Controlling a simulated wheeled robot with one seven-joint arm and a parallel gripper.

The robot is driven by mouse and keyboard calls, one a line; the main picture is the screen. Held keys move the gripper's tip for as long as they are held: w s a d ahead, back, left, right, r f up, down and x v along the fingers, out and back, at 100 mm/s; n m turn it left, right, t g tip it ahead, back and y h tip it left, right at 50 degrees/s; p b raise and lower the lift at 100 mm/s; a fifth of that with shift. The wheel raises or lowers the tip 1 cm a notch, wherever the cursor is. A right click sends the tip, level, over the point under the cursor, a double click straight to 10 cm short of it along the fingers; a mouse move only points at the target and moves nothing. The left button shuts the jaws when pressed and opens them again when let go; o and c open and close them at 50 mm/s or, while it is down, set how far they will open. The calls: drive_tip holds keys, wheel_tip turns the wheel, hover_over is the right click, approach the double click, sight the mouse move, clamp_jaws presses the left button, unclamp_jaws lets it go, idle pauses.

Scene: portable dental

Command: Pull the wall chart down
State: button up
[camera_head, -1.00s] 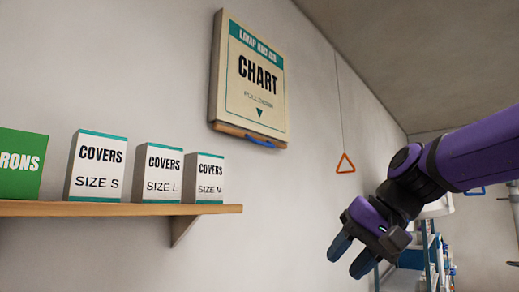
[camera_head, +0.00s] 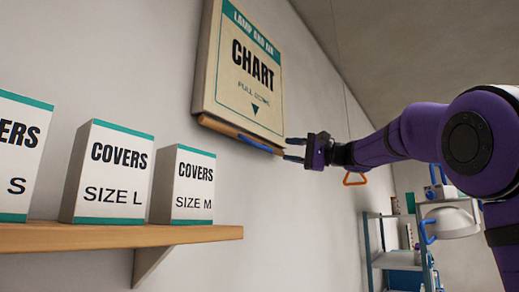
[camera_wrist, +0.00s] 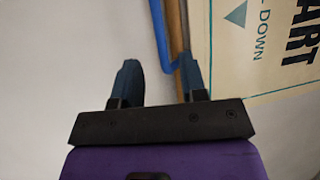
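The wall chart (camera_head: 245,85) is a cream panel with a teal header and a down arrow, hung high on the wall. Along its bottom runs a wooden bar with a blue handle (camera_head: 256,144). My gripper (camera_head: 289,149) is at the right end of this bar, fingers pointing left. In the wrist view the gripper (camera_wrist: 160,75) is open. The blue handle (camera_wrist: 162,42) reaches toward the gap between the fingers, closer to the right finger. The right finger is close to the chart's edge (camera_wrist: 205,75); I cannot tell whether it touches.
A wooden shelf (camera_head: 120,236) with boxes of covers (camera_head: 182,186) juts out at lower left. An orange triangle pull (camera_head: 354,179) hangs behind my arm. A storage rack (camera_head: 400,258) stands at the back right. The wall below the chart is clear.

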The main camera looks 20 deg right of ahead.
sight(264, 147)
drive_tip(key=x, duration=0.9)
clamp_jaws()
